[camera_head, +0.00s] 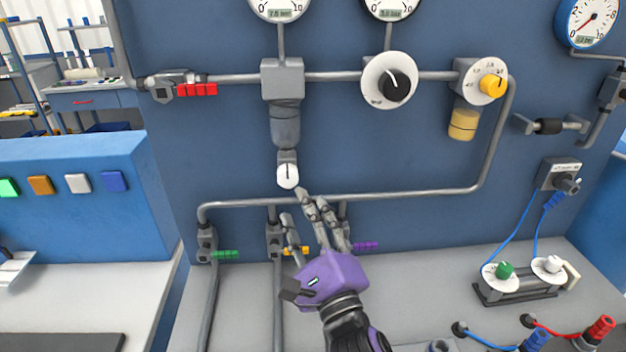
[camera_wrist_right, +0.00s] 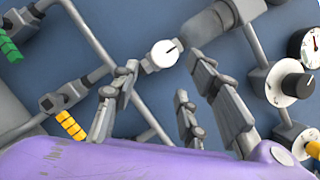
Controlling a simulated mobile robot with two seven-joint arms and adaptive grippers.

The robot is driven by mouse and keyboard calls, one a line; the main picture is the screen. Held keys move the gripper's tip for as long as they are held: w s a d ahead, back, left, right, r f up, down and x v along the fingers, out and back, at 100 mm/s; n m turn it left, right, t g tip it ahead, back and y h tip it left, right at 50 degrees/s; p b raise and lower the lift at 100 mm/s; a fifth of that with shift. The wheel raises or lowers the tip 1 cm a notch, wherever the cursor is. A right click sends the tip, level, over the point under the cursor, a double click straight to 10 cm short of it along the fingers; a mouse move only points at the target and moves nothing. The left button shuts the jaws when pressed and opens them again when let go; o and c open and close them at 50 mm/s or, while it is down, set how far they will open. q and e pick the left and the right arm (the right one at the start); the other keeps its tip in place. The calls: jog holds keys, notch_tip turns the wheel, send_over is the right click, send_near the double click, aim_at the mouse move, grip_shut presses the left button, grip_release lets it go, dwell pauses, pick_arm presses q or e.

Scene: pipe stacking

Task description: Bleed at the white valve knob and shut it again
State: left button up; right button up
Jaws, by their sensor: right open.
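The white valve knob (camera_head: 288,175) is a small round disc with a dark pointer line, at the bottom of the grey filter bowl (camera_head: 286,124). In the head view its line stands about upright. The knob also shows in the right wrist view (camera_wrist_right: 165,53), ahead of the fingers. My right gripper (camera_head: 299,208), with a purple body, is just below the knob. Its fingers are spread open and empty, and in the wrist view the knob lies between their directions. Whether a fingertip touches the knob I cannot tell. My left gripper is not in view.
A grey pipe (camera_head: 400,193) runs behind the fingers. Green (camera_head: 227,254), yellow (camera_head: 297,250) and purple (camera_head: 366,246) handles sit low around my gripper. A black-and-white dial (camera_head: 389,80) and a yellow knob (camera_head: 493,84) are up right. A red handle (camera_head: 197,89) is up left.

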aim_at(287, 183)
jog(key=w+r, duration=0.1)
jog(key=w+a, duration=0.1)
jog(key=w, duration=0.1)
jog(key=shift+a+r+p, duration=0.2)
jog(key=shift+r+p, duration=0.15)
jog(key=shift+r, duration=0.05)
jog(key=shift+f+x, duration=0.2)
jog(key=shift+x, duration=0.95)
jog(key=shift+w+a+r, duration=0.1)
jog(key=shift+w+a, duration=0.05)
jog(key=shift+w, duration=0.45)
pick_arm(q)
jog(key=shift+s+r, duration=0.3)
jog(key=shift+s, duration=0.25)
